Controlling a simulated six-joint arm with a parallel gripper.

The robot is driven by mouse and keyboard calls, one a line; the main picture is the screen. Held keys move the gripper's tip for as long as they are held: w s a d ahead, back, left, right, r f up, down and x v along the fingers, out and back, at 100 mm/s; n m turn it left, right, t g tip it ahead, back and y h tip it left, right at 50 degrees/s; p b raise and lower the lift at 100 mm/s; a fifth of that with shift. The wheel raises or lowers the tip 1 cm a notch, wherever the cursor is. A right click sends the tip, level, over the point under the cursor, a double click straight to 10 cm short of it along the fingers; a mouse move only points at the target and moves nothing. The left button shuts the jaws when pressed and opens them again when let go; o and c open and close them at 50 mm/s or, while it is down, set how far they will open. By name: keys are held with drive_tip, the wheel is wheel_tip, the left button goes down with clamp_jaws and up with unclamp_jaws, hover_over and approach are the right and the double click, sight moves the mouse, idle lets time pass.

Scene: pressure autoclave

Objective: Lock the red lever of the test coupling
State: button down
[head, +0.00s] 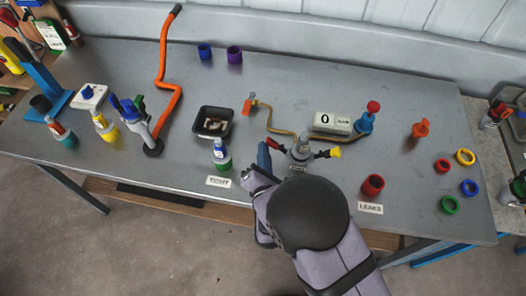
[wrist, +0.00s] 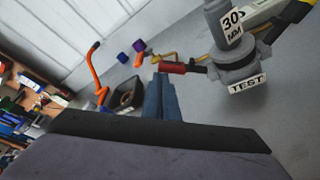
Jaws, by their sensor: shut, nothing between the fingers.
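The test coupling (head: 300,154) is a grey fitting on the bench, with a red lever (head: 276,143) pointing left and a yellow lever (head: 334,152) pointing right. In the wrist view the coupling (wrist: 232,62) carries "30 MM" and "TEST" labels, and its red lever (wrist: 173,67) sticks out sideways. My gripper (head: 264,152) has blue fingers, shut and empty, at the left of the coupling near the red lever. In the wrist view the fingertips (wrist: 160,80) are close to the lever's outer end; I cannot tell whether they touch it.
A black tray (head: 213,122) and a green-and-white bottle (head: 221,154) stand left of my gripper. A gauge box reading 0 (head: 332,123) and a blue valve with a red knob (head: 366,119) are behind the coupling. A red cup (head: 372,186) stands to the right. An orange pipe (head: 165,85) rises at left.

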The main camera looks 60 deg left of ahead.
drive_tip(key=shift+w+r, duration=0.15)
drive_tip(key=m+b, duration=0.1)
drive_tip(key=w+d+r+m+y+b, duration=0.1)
drive_tip(key=m+b, duration=0.1)
drive_tip(key=shift+w+d+r+b, duration=0.2)
drive_tip(key=shift+d+b, duration=0.05)
drive_tip(key=shift+b, duration=0.1)
drive_tip(key=shift+w+d+r+m+y+b, duration=0.5)
drive_tip(key=shift+w+d+m+b, duration=0.1)
drive_tip(key=shift+m+b, duration=0.55)
drive_tip(key=shift+w+d+r+m+y+b, duration=0.4)
drive_tip(key=shift+w+d+m+y+b, duration=0.15)
drive_tip(key=shift+m+b, duration=0.6)
drive_tip(key=shift+w+d, duration=0.1)
wheel_tip(320, 180, up, 10)
drive_tip(key=shift+n+b, duration=0.3)
drive_tip(key=shift+b, duration=0.1)
